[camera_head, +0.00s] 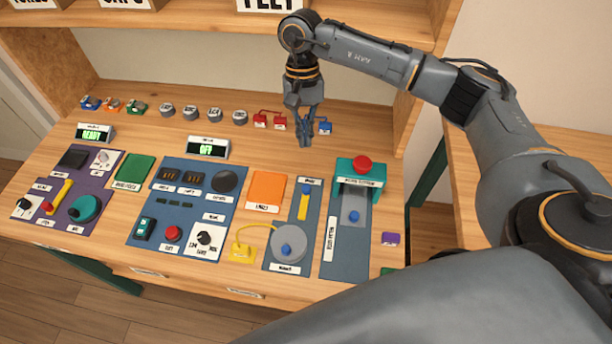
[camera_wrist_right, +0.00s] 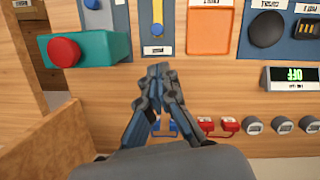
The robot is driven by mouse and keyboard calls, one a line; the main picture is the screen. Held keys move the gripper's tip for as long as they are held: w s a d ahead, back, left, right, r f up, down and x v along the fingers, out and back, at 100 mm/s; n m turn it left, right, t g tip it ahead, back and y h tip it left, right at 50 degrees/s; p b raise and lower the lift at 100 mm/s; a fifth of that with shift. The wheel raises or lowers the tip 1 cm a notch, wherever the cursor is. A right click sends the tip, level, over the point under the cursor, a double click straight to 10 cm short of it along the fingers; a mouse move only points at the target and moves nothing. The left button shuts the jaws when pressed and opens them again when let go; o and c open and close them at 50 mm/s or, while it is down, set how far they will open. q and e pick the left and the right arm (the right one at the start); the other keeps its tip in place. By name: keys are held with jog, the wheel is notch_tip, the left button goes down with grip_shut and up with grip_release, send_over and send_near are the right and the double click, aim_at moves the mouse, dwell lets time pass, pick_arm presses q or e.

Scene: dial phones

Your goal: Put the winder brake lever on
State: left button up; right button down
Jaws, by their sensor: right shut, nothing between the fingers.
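A slider with a blue knob (camera_head: 306,188) in an upright yellow slot (camera_head: 303,208) sits on a blue panel; its small label is unreadable, so I cannot confirm it is the winder brake lever. The knob is near the slot's far end, and it also shows in the wrist view (camera_wrist_right: 157,29). Below the slot is a round grey disc (camera_head: 290,255) with a blue knob, likely the winder. My right gripper (camera_head: 304,143) points down behind the panel, apart from the slider. Its fingers are together and empty, as the wrist view (camera_wrist_right: 160,70) shows. My left gripper is not in view.
A teal housing with a red button (camera_head: 362,165) stands right of the slider. An orange pad (camera_head: 267,189) lies left of it. Small red (camera_head: 260,119) and blue (camera_head: 325,127) blocks sit near my right gripper. A yellow block (camera_head: 242,252) has a cable to the disc.

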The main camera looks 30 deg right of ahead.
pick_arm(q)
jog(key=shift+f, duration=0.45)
pick_arm(e)
jog(key=shift+f, duration=0.4)
jog(key=shift+s, duration=0.1)
jog(key=p, duration=0.3)
send_near(304, 201)
jog(key=w+f, duration=0.1)
jog(key=d+f, duration=0.1)
jog(key=w+d+f, duration=0.1)
jog(key=f, duration=0.1)
jog(key=shift+w+d, duration=0.1)
jog(key=shift+w, duration=0.25)
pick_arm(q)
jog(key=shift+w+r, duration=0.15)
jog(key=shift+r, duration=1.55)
pick_arm(e)
jog(key=shift+x, duration=0.75)
